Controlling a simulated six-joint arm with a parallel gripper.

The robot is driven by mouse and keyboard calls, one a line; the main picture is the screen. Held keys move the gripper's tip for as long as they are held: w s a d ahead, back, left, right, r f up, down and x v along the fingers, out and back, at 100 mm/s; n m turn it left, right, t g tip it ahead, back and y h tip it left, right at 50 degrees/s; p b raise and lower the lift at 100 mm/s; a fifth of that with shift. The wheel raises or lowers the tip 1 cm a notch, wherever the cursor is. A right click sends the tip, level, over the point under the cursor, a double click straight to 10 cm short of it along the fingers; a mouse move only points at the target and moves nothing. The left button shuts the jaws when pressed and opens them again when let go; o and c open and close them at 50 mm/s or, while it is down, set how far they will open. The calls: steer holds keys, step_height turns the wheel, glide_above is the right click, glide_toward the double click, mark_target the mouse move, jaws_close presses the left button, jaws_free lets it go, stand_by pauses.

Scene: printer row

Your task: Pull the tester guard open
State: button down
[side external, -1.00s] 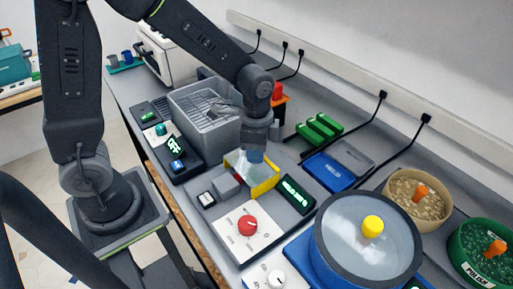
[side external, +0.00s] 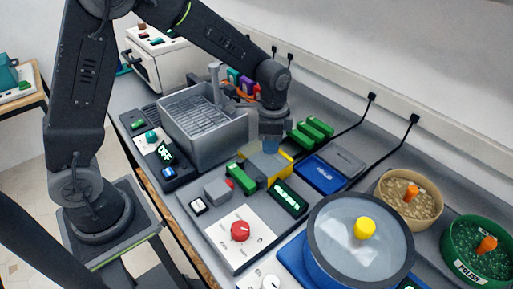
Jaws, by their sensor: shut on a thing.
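The tester (side external: 217,193) is a grey unit on the bench with a small grey block, a red part and a green piece (side external: 241,177) beside its green-lit display (side external: 288,197). Its guard (side external: 287,160) is yellow-edged and sits at the back of the tester, swung away from the grey block. My gripper (side external: 270,148) points down at the guard and is shut on it. The fingers hide part of the guard, so the exact contact is hard to see.
A grey basket bin (side external: 207,125) stands left of my gripper. A blue tray (side external: 322,173) and green bars (side external: 312,132) lie to the right. A large lidded blue pot (side external: 358,245), a tan bowl (side external: 408,200) and a green bowl (side external: 478,249) fill the front right.

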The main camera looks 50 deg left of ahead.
steer(key=shift+w, duration=0.55)
steer(key=c, duration=0.8)
jaws_free()
steer(key=shift+c, duration=0.2)
steer(key=shift+s, duration=0.1)
step_height(320, 180, up, 14)
